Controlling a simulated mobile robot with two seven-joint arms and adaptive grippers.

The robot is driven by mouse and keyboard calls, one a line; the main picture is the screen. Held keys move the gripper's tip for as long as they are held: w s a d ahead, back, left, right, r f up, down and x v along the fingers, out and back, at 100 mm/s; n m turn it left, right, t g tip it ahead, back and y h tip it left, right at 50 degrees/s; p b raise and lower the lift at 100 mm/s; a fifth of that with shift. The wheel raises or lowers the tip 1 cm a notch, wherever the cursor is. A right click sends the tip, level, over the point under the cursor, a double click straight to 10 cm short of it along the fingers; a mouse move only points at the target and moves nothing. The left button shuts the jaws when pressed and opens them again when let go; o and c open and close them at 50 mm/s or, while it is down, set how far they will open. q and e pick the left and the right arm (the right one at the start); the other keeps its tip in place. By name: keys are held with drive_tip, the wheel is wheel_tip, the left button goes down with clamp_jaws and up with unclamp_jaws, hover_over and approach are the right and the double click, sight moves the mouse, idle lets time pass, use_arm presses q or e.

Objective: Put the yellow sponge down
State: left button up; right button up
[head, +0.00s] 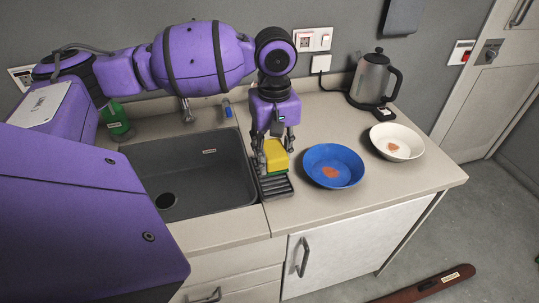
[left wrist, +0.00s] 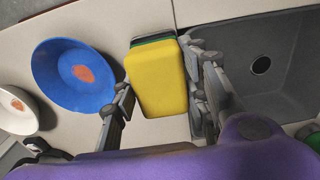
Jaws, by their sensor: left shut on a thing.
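The yellow sponge (head: 276,154), with a green underside, is held between the fingers of my left gripper (head: 273,146). In the left wrist view the sponge (left wrist: 158,78) sits between the two fingers, with its broad yellow face to the camera. In the head view the sponge is at a dark ribbed rack (head: 276,188) on the counter beside the sink. I cannot tell whether the sponge touches the rack or hangs just above it. In the left wrist view the sponge hides most of the rack. My right gripper is not in view.
The dark sink (head: 190,172) lies left of the rack. A blue bowl (head: 345,158) with an orange-brown stain stands close on the right, with a white bowl (head: 412,142) beyond. A kettle (head: 374,80) stands behind. The counter front (head: 340,205) is clear.

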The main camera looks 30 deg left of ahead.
use_arm(q)
drive_tip(key=s+d+r, duration=0.3)
drive_tip(key=s+d, duration=0.2)
drive_tip(key=s, duration=0.1)
drive_tip(key=shift+s+d+r+p, duration=0.2)
drive_tip(key=shift+s+p, duration=0.05)
drive_tip(key=shift+p, duration=0.15)
